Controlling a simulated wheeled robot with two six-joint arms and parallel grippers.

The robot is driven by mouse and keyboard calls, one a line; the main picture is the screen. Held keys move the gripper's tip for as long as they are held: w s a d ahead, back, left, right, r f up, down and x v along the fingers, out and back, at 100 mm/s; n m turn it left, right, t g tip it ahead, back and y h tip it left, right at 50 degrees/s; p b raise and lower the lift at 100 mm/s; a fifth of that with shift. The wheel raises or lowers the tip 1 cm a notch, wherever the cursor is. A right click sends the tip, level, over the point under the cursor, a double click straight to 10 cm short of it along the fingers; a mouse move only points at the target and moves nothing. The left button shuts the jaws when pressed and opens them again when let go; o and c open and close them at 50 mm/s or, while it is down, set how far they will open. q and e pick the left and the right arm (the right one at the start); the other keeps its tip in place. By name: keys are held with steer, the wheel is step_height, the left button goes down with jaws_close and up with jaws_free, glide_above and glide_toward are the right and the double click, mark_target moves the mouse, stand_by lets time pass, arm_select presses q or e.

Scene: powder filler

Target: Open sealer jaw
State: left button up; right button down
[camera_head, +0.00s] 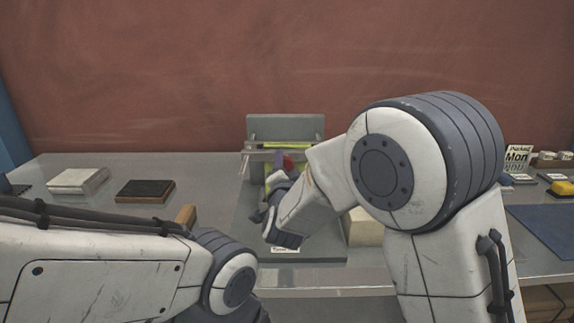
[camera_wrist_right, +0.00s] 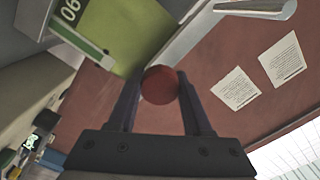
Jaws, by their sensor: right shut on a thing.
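The sealer (camera_head: 285,127) stands at the back middle of the table, with a grey back plate, a yellow-green panel (camera_wrist_right: 120,30) and a pale metal bar (camera_head: 262,152) across its front. A round red knob (camera_head: 287,161) shows at the bar. My right gripper (camera_head: 279,177) reaches the knob from the front. In the right wrist view the red knob (camera_wrist_right: 160,85) sits between the two dark fingers, and the gripper is shut on it. My right arm hides part of the sealer's right side. Of my left arm only links show; its gripper is out of view.
A pale box (camera_head: 362,228) stands right of my right gripper, partly hidden by my arm. A white block (camera_head: 78,181) and a dark tray (camera_head: 146,191) lie on the left. A blue mat (camera_head: 548,231) lies on the right. A red wall rises behind.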

steer(key=s+b, duration=0.2)
steer(key=s, duration=0.3)
steer(key=shift+s+b, duration=0.2)
steer(key=shift+b, duration=0.2)
steer(key=shift+c, duration=1.6)
jaws_free()
